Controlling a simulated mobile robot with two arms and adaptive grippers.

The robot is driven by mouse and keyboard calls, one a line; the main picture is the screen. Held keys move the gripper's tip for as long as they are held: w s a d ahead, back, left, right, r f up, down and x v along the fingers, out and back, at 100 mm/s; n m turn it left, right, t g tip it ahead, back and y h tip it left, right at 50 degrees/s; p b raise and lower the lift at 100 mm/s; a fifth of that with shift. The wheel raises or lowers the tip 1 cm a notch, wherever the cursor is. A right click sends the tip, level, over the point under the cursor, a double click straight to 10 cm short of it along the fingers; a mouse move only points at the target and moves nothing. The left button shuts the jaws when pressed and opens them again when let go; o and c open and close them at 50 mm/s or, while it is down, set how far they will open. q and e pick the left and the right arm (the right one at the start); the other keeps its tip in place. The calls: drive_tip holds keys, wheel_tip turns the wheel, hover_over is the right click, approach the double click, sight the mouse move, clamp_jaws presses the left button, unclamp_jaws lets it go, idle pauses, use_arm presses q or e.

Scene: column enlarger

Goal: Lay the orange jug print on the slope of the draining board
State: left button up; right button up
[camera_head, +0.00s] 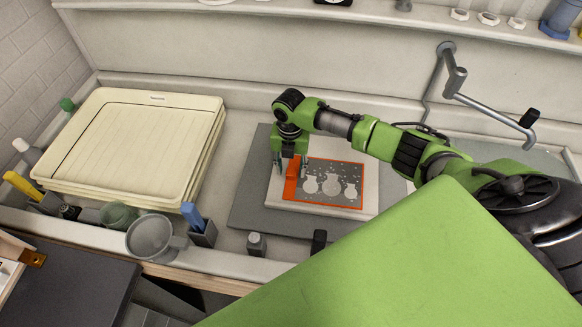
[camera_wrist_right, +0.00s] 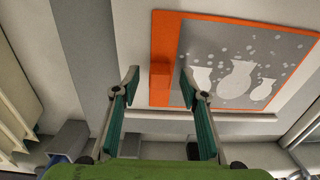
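The orange jug print (camera_head: 322,184) has an orange border and pale jugs on grey. It lies flat on a white board (camera_head: 371,184). An orange raised tab (camera_wrist_right: 160,82) stands at its left edge. My right gripper (camera_head: 290,170) is over that edge. In the right wrist view its fingers (camera_wrist_right: 158,78) are open, one on each side of the tab, with gaps visible. The cream ribbed tray stack (camera_head: 150,105) is at the left; I cannot tell whether it is the draining board. My left gripper is not in view.
A grey baseboard (camera_head: 247,208) lies under the white board. A grey cup (camera_head: 150,238), a holder with a blue-handled tool (camera_head: 203,232) and a small bottle (camera_head: 256,244) stand along the front. A grey pipe fixture (camera_head: 490,106) is at the back right.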

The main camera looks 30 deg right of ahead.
drive_tip(key=shift+r, duration=0.1)
idle(0.5)
drive_tip(key=shift+r+p, duration=1.3)
drive_tip(key=shift+r, duration=2.6)
drive_tip(key=shift+r, duration=0.1)
wheel_tip(320, 180, up, 12)
drive_tip(key=shift+a+f, duration=0.1)
drive_tip(key=shift+f, duration=0.1)
